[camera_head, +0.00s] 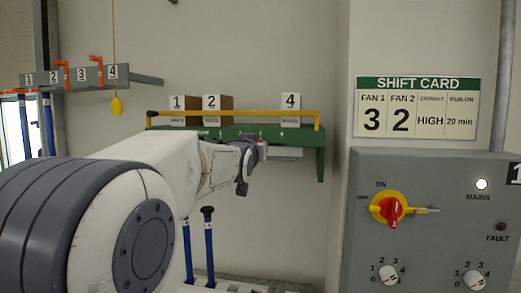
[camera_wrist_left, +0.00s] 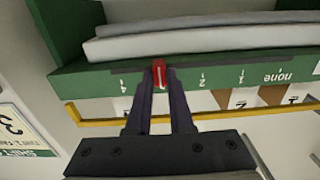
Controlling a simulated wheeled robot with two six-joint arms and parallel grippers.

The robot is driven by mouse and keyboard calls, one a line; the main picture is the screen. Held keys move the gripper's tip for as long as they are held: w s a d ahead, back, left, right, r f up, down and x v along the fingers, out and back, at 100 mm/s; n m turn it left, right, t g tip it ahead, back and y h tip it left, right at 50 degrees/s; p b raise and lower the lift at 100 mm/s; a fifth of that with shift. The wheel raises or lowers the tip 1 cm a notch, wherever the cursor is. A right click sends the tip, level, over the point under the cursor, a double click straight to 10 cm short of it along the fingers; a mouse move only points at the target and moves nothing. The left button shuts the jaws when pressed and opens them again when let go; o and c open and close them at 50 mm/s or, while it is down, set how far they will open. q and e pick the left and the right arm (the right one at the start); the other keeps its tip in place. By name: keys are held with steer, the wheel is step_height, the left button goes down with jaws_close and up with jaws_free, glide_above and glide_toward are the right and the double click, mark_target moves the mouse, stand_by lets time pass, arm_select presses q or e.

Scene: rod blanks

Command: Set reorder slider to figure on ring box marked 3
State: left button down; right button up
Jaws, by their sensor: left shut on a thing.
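The red reorder slider (camera_wrist_left: 160,73), with a pale mark on it, sits on the front edge of the green shelf (camera_wrist_left: 95,85). In the left wrist view the upside-down scale shows none, 1, 2 and 4; the slider is between 2 and 4 and hides that place. My left gripper (camera_wrist_left: 160,80) is shut on the slider. In the head view the slider (camera_head: 262,147) shows at the tip of my left gripper (camera_head: 257,155). Boxes marked 1 (camera_head: 178,103), 2 (camera_head: 212,103) and 4 (camera_head: 290,102) stand on the shelf. I see no box marked 3. My right gripper is not in view.
A yellow rail (camera_head: 240,113) runs along the shelf front. At right is a grey control panel (camera_head: 430,170) under a shift card (camera_head: 416,130). A numbered rack (camera_head: 70,75) with orange hooks is at left. A yellow pull cord handle (camera_head: 117,105) hangs nearby.

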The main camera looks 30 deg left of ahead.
arm_select(q)
steer(key=c, duration=0.8)
jaws_free()
steer(key=b+v, duration=1)
steer(key=shift+s+b, duration=0.25)
steer(key=shift+b, duration=0.05)
steer(key=shift+d, duration=0.1)
